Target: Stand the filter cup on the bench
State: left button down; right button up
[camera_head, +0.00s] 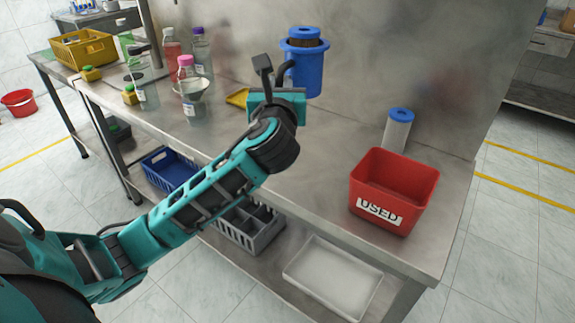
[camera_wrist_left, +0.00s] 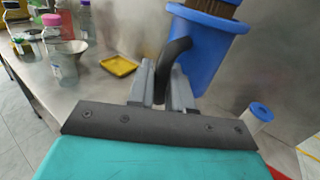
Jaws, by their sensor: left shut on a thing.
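The filter cup (camera_head: 310,76) is blue with a wide rim and a dark curved handle. A brown used-looking cartridge (camera_head: 304,42) with a blue cap stands in it and sticks out of the top. My left gripper (camera_head: 277,95) is shut on the handle, which shows between the two grey fingers (camera_wrist_left: 161,88) in the left wrist view. The cup looks about upright and seems held above the steel bench (camera_head: 325,155), near the back wall. My right gripper is not in view.
A white cartridge with a blue cap (camera_head: 398,131) stands at the right, behind the red USED bin (camera_head: 393,190). A yellow dustpan-like tray (camera_head: 238,97), a funnel bottle (camera_head: 192,100) and several bottles are to the left. Bench between gripper and bin is clear.

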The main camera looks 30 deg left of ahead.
pick_arm(q)
notch_tip(320, 180, down, 17)
jog(key=b, duration=0.6)
jog(key=shift+f, duration=0.25)
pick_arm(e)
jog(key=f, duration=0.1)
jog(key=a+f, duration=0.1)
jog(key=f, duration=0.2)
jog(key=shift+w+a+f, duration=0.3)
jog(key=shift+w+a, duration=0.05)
pick_arm(q)
jog(key=shift+f, duration=0.1)
jog(key=shift+f, duration=0.5)
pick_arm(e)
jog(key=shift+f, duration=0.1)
pick_arm(q)
jog(key=c, duration=1)
grip_release()
jog(key=shift+f, duration=0.15)
jog(key=shift+c, duration=0.2)
